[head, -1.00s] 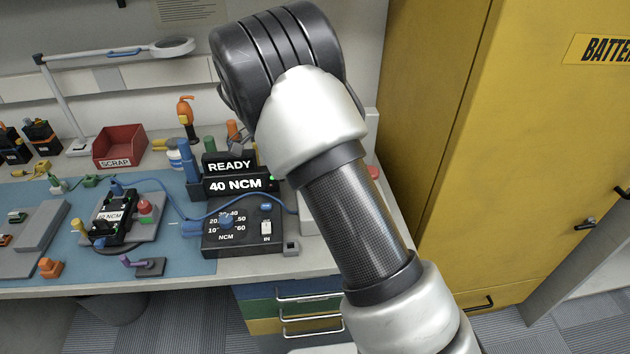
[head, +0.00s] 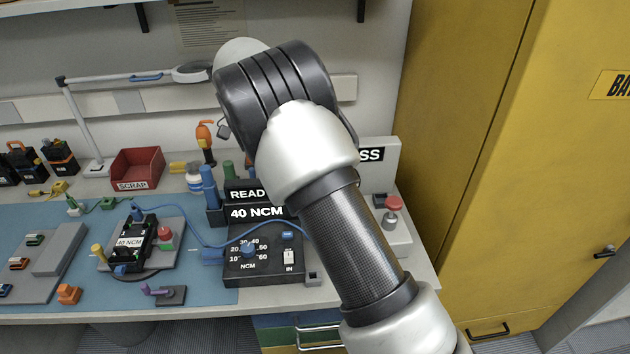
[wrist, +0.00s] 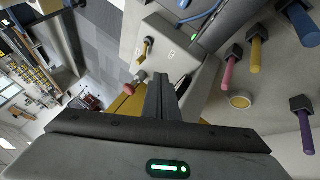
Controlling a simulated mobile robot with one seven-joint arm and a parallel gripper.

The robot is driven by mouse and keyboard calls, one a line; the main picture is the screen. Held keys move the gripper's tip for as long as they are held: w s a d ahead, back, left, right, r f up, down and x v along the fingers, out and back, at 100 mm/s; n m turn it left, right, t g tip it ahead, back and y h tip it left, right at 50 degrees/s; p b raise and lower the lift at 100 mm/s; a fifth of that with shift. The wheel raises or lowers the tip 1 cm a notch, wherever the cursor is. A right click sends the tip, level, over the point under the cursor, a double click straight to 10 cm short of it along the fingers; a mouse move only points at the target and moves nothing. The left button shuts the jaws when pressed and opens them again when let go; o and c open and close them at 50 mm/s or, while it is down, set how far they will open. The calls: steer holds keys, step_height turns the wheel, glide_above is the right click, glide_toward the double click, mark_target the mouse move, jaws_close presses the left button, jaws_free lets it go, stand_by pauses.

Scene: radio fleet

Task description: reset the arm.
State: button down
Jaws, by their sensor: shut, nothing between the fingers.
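My gripper (wrist: 163,92) shows in the wrist view, with its dark fingers together and nothing between them. It is raised in the air, with a grey surface and coloured pegs beyond it. In the head view my arm rises from the lower right to a dark, ribbed joint in front of the bench's back wall. The gripper itself is hidden or outside the head view.
The torque station (head: 262,256) with its "40 NCM" display stands on the bench, left of my arm. A red scrap bin (head: 137,168) and a magnifier lamp (head: 190,72) are further left. A red button (head: 393,203) and a yellow cabinet (head: 500,160) are to the right.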

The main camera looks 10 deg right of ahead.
steer(key=shift+a+r, duration=0.15)
steer(key=shift+r, duration=0.05)
steer(key=s+d+r+n+t+y, duration=0.3)
steer(key=s+d+r+n+y, duration=0.25)
steer(key=s+d+r, duration=0.45)
steer(key=s+n+t+y, duration=0.1)
steer(key=s+n+t, duration=0.55)
steer(key=s, duration=0.95)
step_height(320, 180, up, 14)
steer(key=n+p, duration=0.1)
steer(key=p, duration=1.2)
steer(key=shift+s+n+g, duration=0.25)
steer(key=shift+n+g, duration=0.15)
steer(key=shift+g, duration=0.05)
